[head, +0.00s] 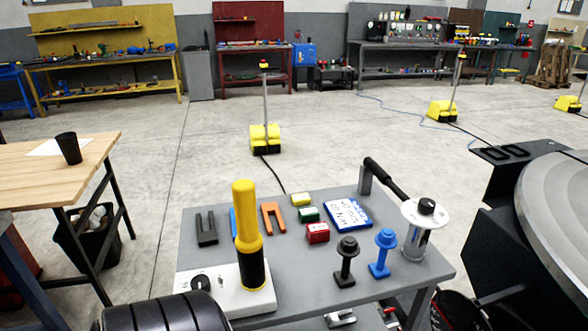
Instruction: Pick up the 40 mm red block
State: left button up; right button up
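The red block (317,233) lies on the grey table (305,290), near its middle. It has pale markings on its front face that are too small to read. A green block (309,214) sits just behind it, and a yellow block (301,199) sits behind the green one. All three look apart from one another. Neither of my grippers can be made out in the head view, and nothing covers the red block.
A tall yellow-and-black handled tool (246,220) stands on a white base left of the block. An orange fork (272,217), a black fork (206,228), a blue-edged sign (348,213), a black peg (346,262) and a blue peg (383,252) surround it. A large round plate (560,215) stands right.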

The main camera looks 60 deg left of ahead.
aim_at(318, 232)
jog(key=u, duration=1.45)
